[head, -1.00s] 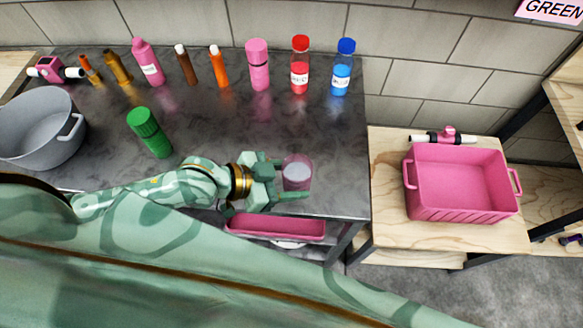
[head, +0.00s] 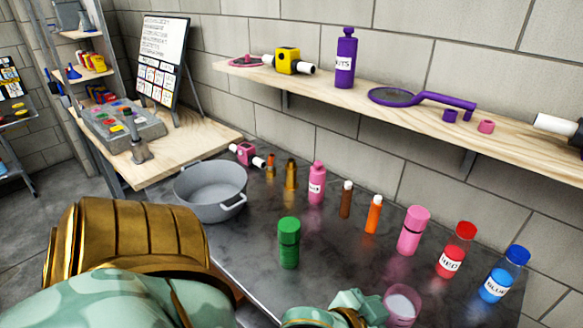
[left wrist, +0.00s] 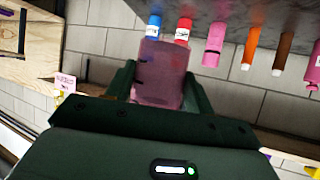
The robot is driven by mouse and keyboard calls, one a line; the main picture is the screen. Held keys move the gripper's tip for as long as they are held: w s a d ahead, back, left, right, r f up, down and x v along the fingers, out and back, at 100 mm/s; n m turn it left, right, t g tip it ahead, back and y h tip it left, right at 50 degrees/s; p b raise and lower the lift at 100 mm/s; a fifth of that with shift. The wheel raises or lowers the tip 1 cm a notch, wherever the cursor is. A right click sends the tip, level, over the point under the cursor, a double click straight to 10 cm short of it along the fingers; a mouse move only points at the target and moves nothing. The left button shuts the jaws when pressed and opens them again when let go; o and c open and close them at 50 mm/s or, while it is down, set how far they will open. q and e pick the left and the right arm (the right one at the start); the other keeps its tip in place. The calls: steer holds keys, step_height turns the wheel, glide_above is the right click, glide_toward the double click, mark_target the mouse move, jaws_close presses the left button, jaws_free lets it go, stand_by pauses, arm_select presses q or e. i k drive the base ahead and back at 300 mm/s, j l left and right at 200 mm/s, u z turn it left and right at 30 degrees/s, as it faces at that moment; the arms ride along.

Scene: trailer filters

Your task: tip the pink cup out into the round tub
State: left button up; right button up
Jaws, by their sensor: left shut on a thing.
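The pink translucent cup (head: 402,306) is at the bottom right of the head view, its mouth facing up and something pale inside. My left gripper (head: 372,306) is shut on it; the left wrist view shows the cup (left wrist: 160,62) between the fingers of the gripper (left wrist: 158,92). The round tub (head: 212,190) is grey with handles and stands at the left end of the dark table, well to the left of the cup. Its visible inside looks empty. My right gripper is not in view.
A green bottle (head: 289,243) stands between the tub and the cup. Along the back stand a pink bottle (head: 317,183), an orange bottle (head: 373,214), a red-capped bottle (head: 456,250), a blue-capped bottle (head: 503,275) and others. A wooden shelf (head: 400,98) hangs above.

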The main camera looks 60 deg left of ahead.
mark_target(215, 191)
steer(key=k+j+u, duration=0.1)
steer(key=j, duration=0.45)
steer(key=k+j+u, duration=0.1)
steer(key=k+j, duration=0.15)
steer(key=j, duration=0.3)
steer(key=k+j+u, duration=0.1)
steer(key=j, duration=0.45)
steer(key=k+j+u, duration=0.1)
steer(key=j, duration=0.45)
steer(key=k+j+u, duration=0.1)
steer(key=j, duration=0.5)
steer(key=k+j+u, duration=0.1)
steer(key=j, duration=0.45)
